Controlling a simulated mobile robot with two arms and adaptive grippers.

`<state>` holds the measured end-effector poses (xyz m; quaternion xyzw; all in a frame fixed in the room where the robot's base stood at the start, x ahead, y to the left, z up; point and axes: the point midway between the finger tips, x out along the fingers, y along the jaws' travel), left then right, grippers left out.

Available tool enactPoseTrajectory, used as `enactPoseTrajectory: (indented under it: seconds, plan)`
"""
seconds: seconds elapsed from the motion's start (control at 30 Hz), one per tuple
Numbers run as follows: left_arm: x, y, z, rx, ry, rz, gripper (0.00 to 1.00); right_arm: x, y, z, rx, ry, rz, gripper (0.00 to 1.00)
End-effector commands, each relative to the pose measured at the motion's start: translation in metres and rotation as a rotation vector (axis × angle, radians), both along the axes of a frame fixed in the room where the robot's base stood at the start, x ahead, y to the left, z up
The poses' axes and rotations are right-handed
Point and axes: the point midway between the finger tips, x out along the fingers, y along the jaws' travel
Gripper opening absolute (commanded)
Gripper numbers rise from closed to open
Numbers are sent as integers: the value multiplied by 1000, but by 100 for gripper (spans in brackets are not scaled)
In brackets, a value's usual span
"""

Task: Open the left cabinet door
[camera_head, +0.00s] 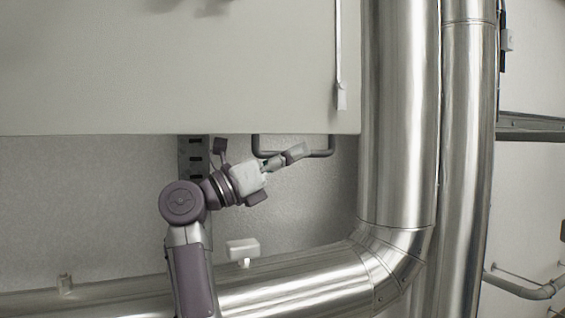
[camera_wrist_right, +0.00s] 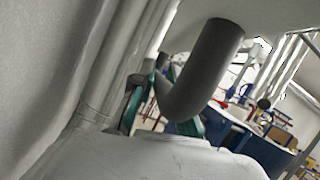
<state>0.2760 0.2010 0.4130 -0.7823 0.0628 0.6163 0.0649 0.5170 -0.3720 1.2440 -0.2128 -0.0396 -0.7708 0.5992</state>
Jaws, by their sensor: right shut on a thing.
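The wide pale cabinet front (camera_head: 180,70) fills the upper left of the head view. I cannot tell a seam that marks off a separate left door. A dark U-shaped handle (camera_head: 328,151) sits at its lower edge, near the right corner. My right gripper (camera_head: 284,159) reaches up from below and is shut on the handle. In the right wrist view the thick dark handle bar (camera_wrist_right: 206,70) lies between the teal-lined fingers (camera_wrist_right: 163,108). The finger contact is partly hidden behind the bar. My left gripper is not in view.
Shiny vertical pipes (camera_head: 400,110) stand close to the right of the cabinet front. A white box-shaped fitting (camera_head: 243,248) stands on that pipe. A narrow strip (camera_head: 341,60) hangs by the cabinet's right edge.

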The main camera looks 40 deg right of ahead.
Motion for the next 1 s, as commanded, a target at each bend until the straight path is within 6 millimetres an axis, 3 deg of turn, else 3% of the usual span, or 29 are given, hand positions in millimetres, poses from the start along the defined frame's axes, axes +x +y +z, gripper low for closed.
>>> enactPoseTrajectory:
  seconds: [0.17, 0.43, 0.47, 0.6, 1.0]
  plan:
    - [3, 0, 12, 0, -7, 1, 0, -10, 3, 0, 0, 0, -15, 0]
    - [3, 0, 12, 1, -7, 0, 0, -10, 3, 0, 1, 1, -15, 0]
    - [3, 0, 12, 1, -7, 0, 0, -10, 3, 0, 1, 1, -15, 20]
    - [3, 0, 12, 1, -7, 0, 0, -10, 3, 0, 1, 1, -15, 40]
    - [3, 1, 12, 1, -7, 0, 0, -7, 11, -4, 1, 4, -13, 40]
